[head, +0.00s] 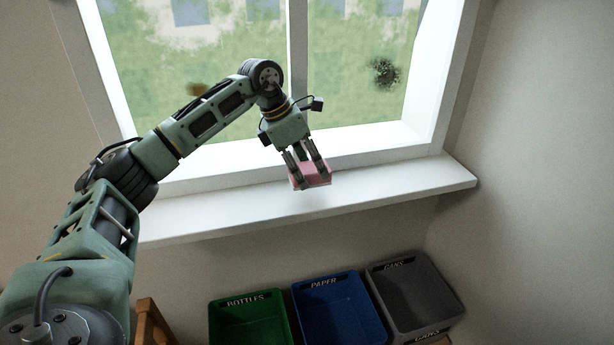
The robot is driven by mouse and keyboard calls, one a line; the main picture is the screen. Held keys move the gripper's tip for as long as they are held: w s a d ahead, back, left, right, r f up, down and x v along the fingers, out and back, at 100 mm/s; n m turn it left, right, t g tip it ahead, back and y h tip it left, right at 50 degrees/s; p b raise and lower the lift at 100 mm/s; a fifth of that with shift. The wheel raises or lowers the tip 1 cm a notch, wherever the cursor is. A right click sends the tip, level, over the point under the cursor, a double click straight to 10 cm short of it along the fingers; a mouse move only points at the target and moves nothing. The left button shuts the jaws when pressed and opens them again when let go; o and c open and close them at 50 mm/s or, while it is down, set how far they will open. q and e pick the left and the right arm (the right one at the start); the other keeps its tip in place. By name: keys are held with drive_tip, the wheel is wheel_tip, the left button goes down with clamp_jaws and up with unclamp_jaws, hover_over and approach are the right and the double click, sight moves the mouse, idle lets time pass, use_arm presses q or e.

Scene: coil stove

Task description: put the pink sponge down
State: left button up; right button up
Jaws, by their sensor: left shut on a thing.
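The pink sponge (317,175) is in the fingers of my left gripper (308,174), in front of the window. My left gripper points down and is shut on it. The sponge overlaps the white window sill (400,183) in the picture. A faint shadow shows on the sill below it, but I cannot tell for sure whether it touches the sill. The fingers hide part of the sponge. My right gripper is not in view.
Below the sill stand a green bottles bin (250,325), a blue paper bin (340,312) and a grey cans bin (412,295). A wooden piece (150,322) shows at the lower left. The sill is bare on both sides of the sponge.

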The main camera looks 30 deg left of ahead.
sight(307, 180)
use_arm(q)
wheel_tip(307, 180, down, 4)
drive_tip(key=shift+r+p, duration=0.25)
drive_tip(key=shift+p, duration=0.3)
drive_tip(key=shift+f, duration=0.25)
drive_tip(key=shift+f, duration=0.15)
drive_tip(key=o, duration=0.9)
